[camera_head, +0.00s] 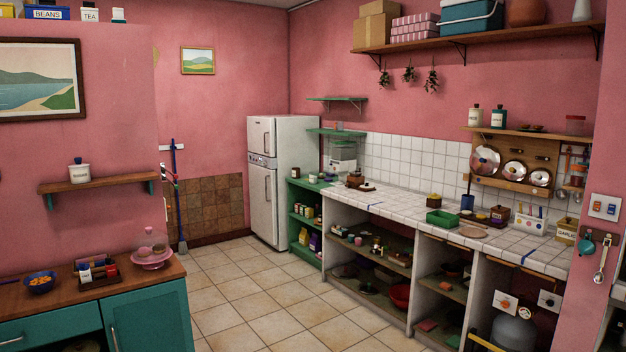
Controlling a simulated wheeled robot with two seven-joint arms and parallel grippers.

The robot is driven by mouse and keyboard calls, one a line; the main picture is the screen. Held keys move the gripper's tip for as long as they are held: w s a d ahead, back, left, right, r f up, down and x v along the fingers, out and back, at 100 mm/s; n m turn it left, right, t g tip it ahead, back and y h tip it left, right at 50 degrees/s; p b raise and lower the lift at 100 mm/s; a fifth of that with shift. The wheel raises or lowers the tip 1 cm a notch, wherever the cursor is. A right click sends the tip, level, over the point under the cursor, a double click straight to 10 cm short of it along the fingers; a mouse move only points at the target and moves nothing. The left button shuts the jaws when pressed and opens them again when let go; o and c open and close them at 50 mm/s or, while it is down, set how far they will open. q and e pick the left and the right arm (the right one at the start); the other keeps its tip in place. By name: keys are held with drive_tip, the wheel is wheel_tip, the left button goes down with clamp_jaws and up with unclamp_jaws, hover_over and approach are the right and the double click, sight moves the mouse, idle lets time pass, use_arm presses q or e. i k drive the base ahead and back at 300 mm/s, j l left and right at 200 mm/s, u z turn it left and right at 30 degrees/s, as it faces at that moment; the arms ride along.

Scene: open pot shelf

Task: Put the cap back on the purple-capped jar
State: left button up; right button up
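I cannot make out a purple-capped jar or a loose purple cap anywhere in the head view. Several small jars and packets (305,210) stand on the green open shelf unit beside the fridge, too small to tell their caps. Small items also stand on the open shelves under the tiled counter, partly in shadow. A white jar with a dark lid (79,171) stands on the wooden wall shelf at the left. Neither of my grippers shows in the view.
A white tiled counter (400,203) runs along the right wall, holding a green box (440,218) and a blue cup (467,203). A white fridge (284,180) stands at the back. A teal cabinet (150,318) is at front left. The tiled floor (265,300) between is clear.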

sight(313, 175)
drive_tip(key=i+u, duration=0.2)
drive_tip(key=i, duration=7.15)
drive_tip(key=i+j+z, duration=0.15)
drive_tip(key=i+z, duration=0.2)
drive_tip(key=i, duration=0.3)
drive_tip(key=i+j+z, duration=0.3)
drive_tip(key=i, duration=0.3)
drive_tip(key=i+j+z, duration=0.35)
drive_tip(key=i, duration=0.25)
drive_tip(key=i+j+z, duration=0.75)
drive_tip(key=j, duration=0.2)
drive_tip(key=j+z, duration=0.25)
drive_tip(key=j, duration=0.15)
